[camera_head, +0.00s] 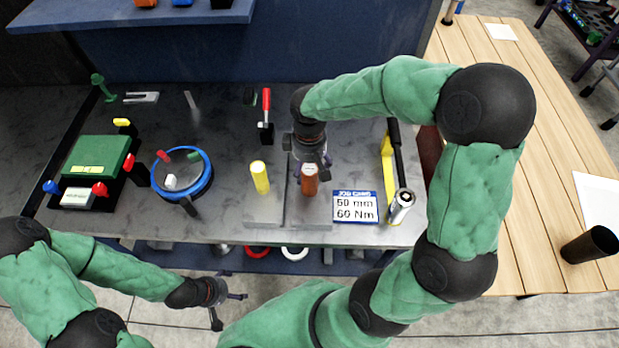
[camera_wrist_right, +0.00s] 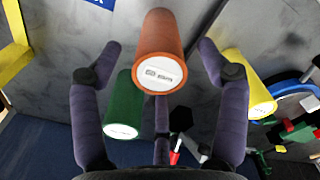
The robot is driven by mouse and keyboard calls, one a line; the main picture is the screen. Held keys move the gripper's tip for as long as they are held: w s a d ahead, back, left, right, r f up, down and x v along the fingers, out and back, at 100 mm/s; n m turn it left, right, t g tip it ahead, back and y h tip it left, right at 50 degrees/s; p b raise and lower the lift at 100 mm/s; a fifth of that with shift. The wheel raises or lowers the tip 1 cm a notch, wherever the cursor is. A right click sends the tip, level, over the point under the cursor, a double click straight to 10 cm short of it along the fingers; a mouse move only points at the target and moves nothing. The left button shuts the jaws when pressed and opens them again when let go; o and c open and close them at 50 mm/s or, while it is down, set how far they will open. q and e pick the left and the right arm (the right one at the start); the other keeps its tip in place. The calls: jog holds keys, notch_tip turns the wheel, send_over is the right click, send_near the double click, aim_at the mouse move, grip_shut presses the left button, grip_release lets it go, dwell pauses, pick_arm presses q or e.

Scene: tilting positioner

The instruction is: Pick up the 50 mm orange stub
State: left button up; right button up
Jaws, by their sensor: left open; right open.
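The orange stub (camera_head: 309,184) stands on a grey plate (camera_head: 305,218) near the front of the bench. In the right wrist view the orange stub (camera_wrist_right: 165,40) shows between the spread fingers of my right gripper (camera_wrist_right: 160,62), its labelled end facing the camera. My right gripper (camera_head: 311,162) is open, just behind the stub in the head view; I cannot tell whether a finger touches it. My left gripper (camera_head: 228,302) is open and empty in front of the bench.
A yellow stub (camera_head: 260,178) stands left of the orange one. The job card (camera_head: 355,207) reads 50 mm, 60 Nm. A silver cylinder (camera_head: 402,203) and a yellow-black tool (camera_head: 388,160) are on the right. A blue-rimmed round device (camera_head: 208,178) and green box (camera_head: 97,155) stand left.

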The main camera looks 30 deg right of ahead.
jog(key=shift+w+d+f, duration=0.1)
jog(key=shift+w+f, duration=0.05)
jog(key=shift+f, duration=0.7)
jog(key=shift+s+f+b, duration=0.15)
jog(key=shift+f+b, duration=0.2)
jog(key=shift+f, duration=0.95)
jog(key=shift+s+f+b, duration=0.1)
jog(key=shift+f+b, duration=0.25)
jog(key=shift+f, duration=0.95)
jog(key=c, duration=1.4)
jog(key=shift+r, duration=0.1)
grip_shut()
jog(key=shift+r, duration=0.1)
